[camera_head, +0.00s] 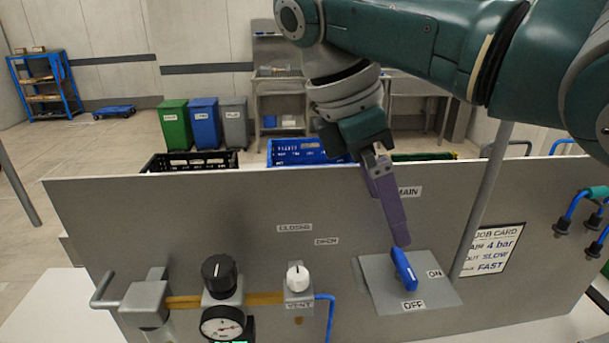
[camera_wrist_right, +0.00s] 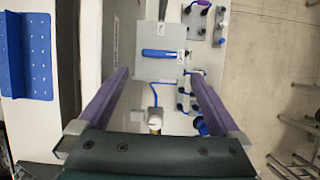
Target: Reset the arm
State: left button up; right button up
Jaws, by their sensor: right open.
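My right gripper (camera_head: 402,240) reaches down in front of the grey panel, its purple fingers near the blue lever (camera_head: 404,270). In the right wrist view the fingers of my right gripper (camera_wrist_right: 158,74) are spread apart with nothing between them. The blue lever (camera_wrist_right: 160,54) shows beyond the tips; I cannot tell whether they touch it. The lever sits on a grey plate (camera_head: 440,286) marked ON and OFF, its lower end pointing at OFF. My left gripper is not in view.
The panel (camera_head: 130,215) carries a black knob (camera_head: 218,271), a gauge (camera_head: 222,325), a white vent knob (camera_head: 298,277) and a job card (camera_head: 490,250). A grey post stands right of the lever. Black and blue crates (camera_head: 300,147) are behind the panel.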

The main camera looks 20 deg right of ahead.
dwell(0.5)
jog(key=s+a+f+m+t+y, duration=0.2)
jog(key=s+a+f+m+y, duration=0.2)
jog(key=s+a+f, duration=0.5)
jog(key=s+d+f+m+t+y, duration=0.1)
jog(key=s+d+f+m, duration=0.15)
jog(key=s+m, duration=0.4)
jog(key=s+d+r+m+t, duration=0.25)
jog(key=s+d+r, duration=0.2)
jog(key=s, duration=0.25)
notch_tip(320, 180, up, 20)
jog(key=p, duration=2.1)
jog(key=shift+r+g, duration=0.2)
jog(key=shift+g, duration=0.15)
